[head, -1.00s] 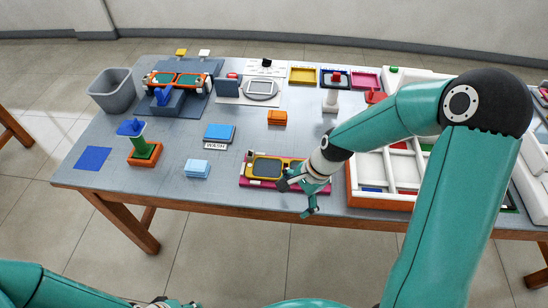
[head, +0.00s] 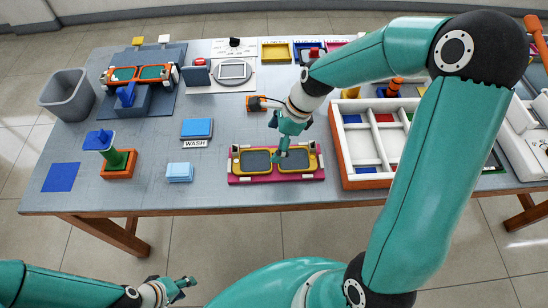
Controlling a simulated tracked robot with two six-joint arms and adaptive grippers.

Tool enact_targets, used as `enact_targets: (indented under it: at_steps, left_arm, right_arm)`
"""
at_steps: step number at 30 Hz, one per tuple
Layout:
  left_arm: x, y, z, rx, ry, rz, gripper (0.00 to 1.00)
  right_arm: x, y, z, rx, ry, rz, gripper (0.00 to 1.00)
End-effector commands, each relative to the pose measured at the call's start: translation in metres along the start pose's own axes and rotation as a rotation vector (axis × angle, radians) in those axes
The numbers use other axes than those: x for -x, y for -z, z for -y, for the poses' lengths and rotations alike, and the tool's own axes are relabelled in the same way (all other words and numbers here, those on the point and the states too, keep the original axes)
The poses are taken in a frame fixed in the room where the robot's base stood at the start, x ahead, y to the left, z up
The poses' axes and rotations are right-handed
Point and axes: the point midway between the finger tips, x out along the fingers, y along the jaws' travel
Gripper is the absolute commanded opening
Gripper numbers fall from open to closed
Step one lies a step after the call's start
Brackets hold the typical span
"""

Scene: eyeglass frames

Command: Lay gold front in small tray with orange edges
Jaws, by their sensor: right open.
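The gold front (head: 297,150), with two dark lens areas, lies in a magenta-edged holder (head: 275,180) near the table's front edge. My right gripper (head: 275,138) is open above its middle, one finger pointing down near the bridge; I cannot tell whether it touches. A large compartmented tray with orange edges (head: 344,178) stands to the right, partly hidden by my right arm. My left gripper (head: 184,289) is low in front of the table, too small to read.
An orange frame with green lenses (head: 123,73) sits on a stand at the back left. The grey table left of centre has clear patches.

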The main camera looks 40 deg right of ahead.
Motion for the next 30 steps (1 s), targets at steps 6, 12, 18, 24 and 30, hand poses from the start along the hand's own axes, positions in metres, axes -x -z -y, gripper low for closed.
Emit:
enact_targets:
  at_steps: [6, 12, 18, 24, 30]
  left_arm:
    - [-0.001, 0.0, 0.0, 0.0, 0.0, 0.0, 0.4]
    - [0.001, 0.0, 0.0, 0.0, 0.0, 0.0, 0.4]
    - [0.002, 0.0, -0.001, 0.0, 0.0, 0.0, 0.4]
    - [0.002, 0.0, -0.001, 0.0, 0.0, 0.0, 0.4]
    - [0.002, 0.0, -0.001, 0.0, 0.0, 0.0, 0.4]
  right_arm:
    - [-0.023, -0.001, 0.0, 0.004, -0.002, 0.0, 1.0]
    - [-0.038, 0.001, 0.0, 0.001, -0.005, -0.001, 1.0]
    - [-0.067, 0.003, 0.0, 0.003, -0.004, -0.001, 1.0]
    - [-0.076, 0.002, 0.001, 0.003, 0.0, 0.0, 1.0]
    - [-0.076, 0.002, 0.001, 0.004, 0.0, 0.0, 0.92]
